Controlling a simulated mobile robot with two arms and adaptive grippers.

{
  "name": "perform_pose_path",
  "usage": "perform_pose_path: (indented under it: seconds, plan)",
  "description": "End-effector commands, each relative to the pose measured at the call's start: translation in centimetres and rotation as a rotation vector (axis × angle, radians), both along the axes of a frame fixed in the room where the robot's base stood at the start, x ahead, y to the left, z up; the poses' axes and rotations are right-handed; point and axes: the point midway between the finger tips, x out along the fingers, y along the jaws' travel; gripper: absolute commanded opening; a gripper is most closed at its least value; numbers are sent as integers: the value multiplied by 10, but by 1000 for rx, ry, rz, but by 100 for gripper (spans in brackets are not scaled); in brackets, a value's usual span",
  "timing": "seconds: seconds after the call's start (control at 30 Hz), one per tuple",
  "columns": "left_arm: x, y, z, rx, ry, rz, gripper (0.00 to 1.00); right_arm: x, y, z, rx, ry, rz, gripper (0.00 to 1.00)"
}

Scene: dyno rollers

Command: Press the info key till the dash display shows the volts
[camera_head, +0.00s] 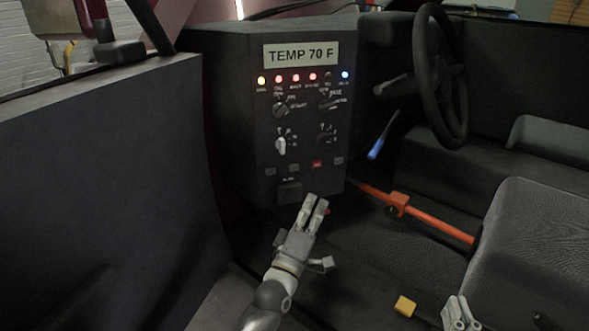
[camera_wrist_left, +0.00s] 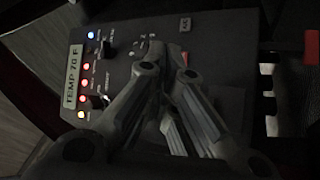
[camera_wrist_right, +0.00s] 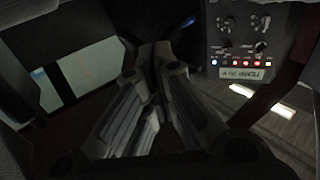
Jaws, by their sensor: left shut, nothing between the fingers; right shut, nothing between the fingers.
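The dash display (camera_head: 301,54) at the top of the dark control panel (camera_head: 235,110) reads "TEMP 70 F"; it also shows sideways in the left wrist view (camera_wrist_left: 72,77). A row of small keys runs low on the panel, with one red key (camera_head: 317,163) among grey ones (camera_head: 293,167). Their labels are too small to read, so I cannot tell which is the info key. My left gripper (camera_head: 315,201) is shut and empty, just below the key row; whether it touches the panel is unclear. My right gripper (camera_head: 459,306) is shut and empty at the lower right, far from the panel.
Lit lamps (camera_head: 296,78) and several knobs (camera_head: 280,145) sit between display and keys. A steering wheel (camera_head: 440,75), blue-tipped lever (camera_head: 381,137) and orange bar (camera_head: 430,219) lie to the right. A seat (camera_head: 530,240) and yellow block (camera_head: 405,306) are near my right gripper.

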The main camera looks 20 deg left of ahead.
Motion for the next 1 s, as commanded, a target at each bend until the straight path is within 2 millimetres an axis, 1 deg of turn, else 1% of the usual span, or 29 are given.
perform_pose_path:
  seconds: [0.1, 0.2, 0.53, 0.67, 0.77, 1.0]
  plan:
    - [4, 3, 10, -47, -43, 3, 0, 0, 1, 9, 10, -39, 2, 0]
    - [5, 4, 13, -62, -58, 4, 0, 0, 2, 12, 13, -51, 3, 0]
    - [5, 5, 13, -62, -59, 5, 0, 0, 2, 12, 14, -54, 3, 0]
    - [7, 6, 13, -60, -59, 5, 0, 0, 2, 17, 22, -82, 5, 0]
    - [10, 9, 12, -60, -59, 5, 0, -1, 3, 26, 36, -136, 8, 0]
    - [23, 17, 11, -59, -59, 4, 0, -9, 6, 60, 86, -322, 19, 0]
